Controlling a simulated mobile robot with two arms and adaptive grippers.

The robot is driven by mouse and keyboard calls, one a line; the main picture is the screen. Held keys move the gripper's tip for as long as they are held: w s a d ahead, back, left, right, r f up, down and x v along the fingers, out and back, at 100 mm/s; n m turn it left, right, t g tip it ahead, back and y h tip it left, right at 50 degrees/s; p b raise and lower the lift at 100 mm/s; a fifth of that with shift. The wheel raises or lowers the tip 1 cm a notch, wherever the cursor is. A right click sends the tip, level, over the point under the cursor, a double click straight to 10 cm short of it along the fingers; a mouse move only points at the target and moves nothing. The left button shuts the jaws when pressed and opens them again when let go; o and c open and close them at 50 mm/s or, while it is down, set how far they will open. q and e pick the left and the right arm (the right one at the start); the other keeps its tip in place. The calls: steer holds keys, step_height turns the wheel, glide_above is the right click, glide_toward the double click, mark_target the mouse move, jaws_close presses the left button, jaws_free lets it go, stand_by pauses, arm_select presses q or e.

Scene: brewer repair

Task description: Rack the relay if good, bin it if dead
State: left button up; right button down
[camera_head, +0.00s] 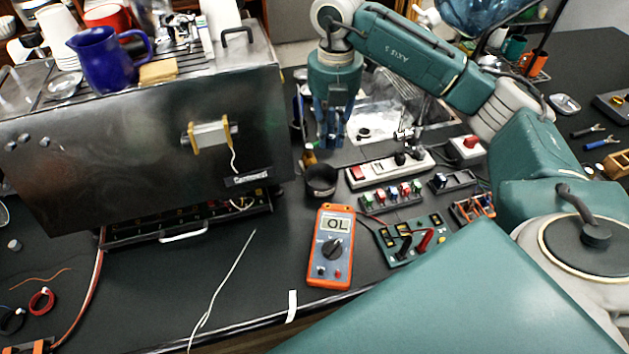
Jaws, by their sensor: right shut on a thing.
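My right gripper (331,140) points down, above and behind a small black cup (321,182). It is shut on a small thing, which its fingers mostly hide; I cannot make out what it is. A strip of small coloured relays (391,195) stands on the bench right of the cup. The orange multimeter (331,246) lies face up, and its display reads OL. Beside it is a green test board (410,240) with a black and a red probe on it. My left gripper is not in view.
The steel brewer (150,140) stands at the left with a blue jug (108,58) on top. A white power strip (390,168) lies behind the relays. A loose white wire (222,290) lies on the front bench. My right arm covers the lower right.

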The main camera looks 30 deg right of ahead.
mark_target(331, 149)
step_height(331, 149, down, 5)
steer(key=b, duration=0.3)
steer(key=shift+f, duration=0.1)
steer(key=c, duration=1.5)
jaws_free()
step_height(331, 149, up, 12)
steer(key=shift+d+r, duration=0.1)
